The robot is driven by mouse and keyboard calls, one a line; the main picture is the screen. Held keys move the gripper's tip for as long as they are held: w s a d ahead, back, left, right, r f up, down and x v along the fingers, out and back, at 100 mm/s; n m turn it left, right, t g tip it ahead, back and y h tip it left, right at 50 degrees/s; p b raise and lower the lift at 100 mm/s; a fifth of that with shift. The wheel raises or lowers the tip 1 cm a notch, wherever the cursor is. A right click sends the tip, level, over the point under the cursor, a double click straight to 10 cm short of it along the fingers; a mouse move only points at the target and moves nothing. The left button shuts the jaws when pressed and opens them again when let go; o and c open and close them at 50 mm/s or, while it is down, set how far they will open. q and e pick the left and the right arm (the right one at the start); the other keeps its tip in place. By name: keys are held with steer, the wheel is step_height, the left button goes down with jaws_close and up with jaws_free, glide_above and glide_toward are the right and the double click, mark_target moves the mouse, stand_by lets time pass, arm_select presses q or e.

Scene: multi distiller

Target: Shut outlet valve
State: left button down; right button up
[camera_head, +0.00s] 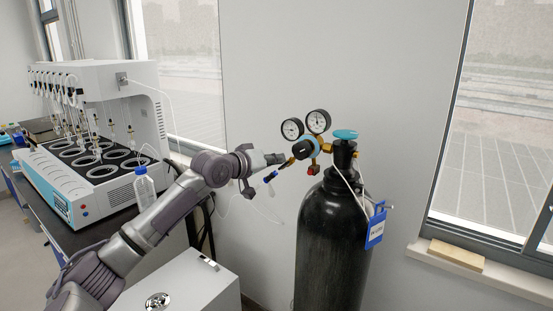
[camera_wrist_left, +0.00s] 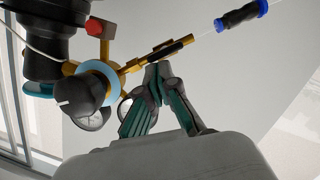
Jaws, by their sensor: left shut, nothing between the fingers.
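The gas regulator (camera_head: 305,150) with two round gauges sits on top of a black cylinder (camera_head: 330,235). It has a black knob (camera_wrist_left: 80,95) with a light blue ring. A brass outlet stem (camera_wrist_left: 160,50) with a dark part along it runs out from the regulator; which way its valve is set, I cannot tell. My left gripper (camera_head: 280,159) is beside the outlet in the head view. In the wrist view its fingertips (camera_wrist_left: 158,72) are together and empty, just below the brass stem; whether they touch it is unclear. My right gripper is not in view.
A blue-and-black connector (camera_wrist_left: 240,16) sits on the thin outlet tube. The multi distiller (camera_head: 110,130) and a bottle (camera_head: 144,188) stand left on a dark bench.

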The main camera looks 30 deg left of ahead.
arm_select(q)
steer(key=shift+d, duration=0.1)
steer(key=m+p, duration=0.1)
steer(key=m+y+p, duration=0.1)
steer(key=m+p, duration=0.1)
steer(key=shift+d, duration=0.4)
steer(key=m, duration=0.1)
steer(key=d+m+y+p, duration=0.1)
steer(key=m, duration=0.1)
steer(key=shift+s+f+p, duration=0.1)
steer(key=shift+s+p, duration=0.05)
steer(key=shift+p, duration=0.15)
steer(key=m, duration=0.1)
steer(key=m+y, duration=0.1)
steer(key=m+p, duration=0.1)
steer(key=shift+d+f+y, duration=0.35)
steer(key=shift+f+y, duration=0.05)
steer(key=shift+d+f+m+t+y, duration=0.1)
steer(key=shift+f+m+t+y, duration=0.15)
steer(key=shift+m, duration=0.65)
steer(key=shift+d+f+m+t+y, duration=0.1)
steer(key=shift+f+m+t+y, duration=0.2)
steer(key=shift+m, duration=0.6)
steer(key=shift+r, duration=0.1)
